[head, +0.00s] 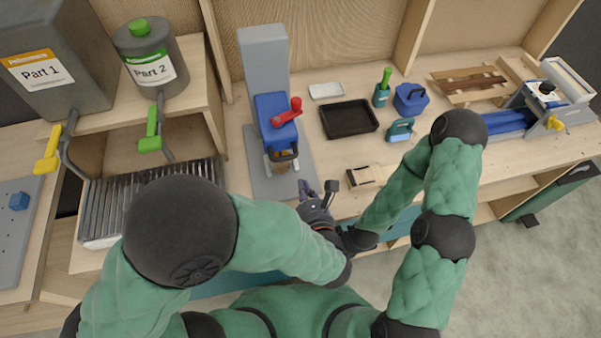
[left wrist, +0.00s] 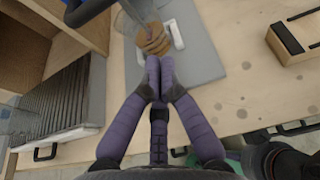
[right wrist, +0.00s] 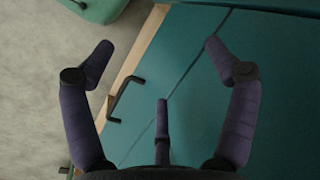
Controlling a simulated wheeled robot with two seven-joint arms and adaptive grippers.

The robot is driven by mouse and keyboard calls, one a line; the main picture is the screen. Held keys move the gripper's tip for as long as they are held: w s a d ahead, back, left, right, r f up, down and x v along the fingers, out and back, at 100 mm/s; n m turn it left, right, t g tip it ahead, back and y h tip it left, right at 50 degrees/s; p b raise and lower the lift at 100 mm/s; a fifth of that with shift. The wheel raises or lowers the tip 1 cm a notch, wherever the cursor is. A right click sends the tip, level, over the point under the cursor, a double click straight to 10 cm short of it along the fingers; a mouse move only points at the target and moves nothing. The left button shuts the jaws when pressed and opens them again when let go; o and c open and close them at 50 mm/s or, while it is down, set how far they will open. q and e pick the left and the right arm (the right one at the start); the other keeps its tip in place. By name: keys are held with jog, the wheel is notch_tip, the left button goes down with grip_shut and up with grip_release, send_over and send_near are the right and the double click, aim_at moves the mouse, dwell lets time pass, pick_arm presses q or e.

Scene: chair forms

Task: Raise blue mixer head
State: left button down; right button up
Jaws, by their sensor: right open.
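The blue mixer head (head: 272,108) sits on a grey stand (head: 262,58), with a red lever (head: 288,112) on its right side and a dark handle at its front. Below it, a clear bowl with brown contents (head: 281,169) stands on the grey base; these brown contents also show in the left wrist view (left wrist: 153,38). My left gripper (head: 310,188) is just in front and right of the base. In the left wrist view its purple fingertips (left wrist: 159,66) are together, with nothing seen between them. My right gripper (right wrist: 155,48) is open and empty before teal cabinet fronts.
A black tray (head: 349,119), a blue container (head: 411,99), a teal tool (head: 400,130) and a small wooden block (head: 365,177) lie right of the mixer. A ribbed metal rack (head: 150,190) is at left. A black cabinet handle (right wrist: 124,98) shows near my right gripper.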

aim_at(296, 157)
pick_arm(q)
jog(key=b+x, duration=0.4)
jog(key=x, duration=0.5)
jog(key=shift+f, duration=0.2)
jog(key=shift+r+p, duration=1.95)
jog(key=shift+r, duration=0.15)
jog(key=shift+w+r, duration=0.1)
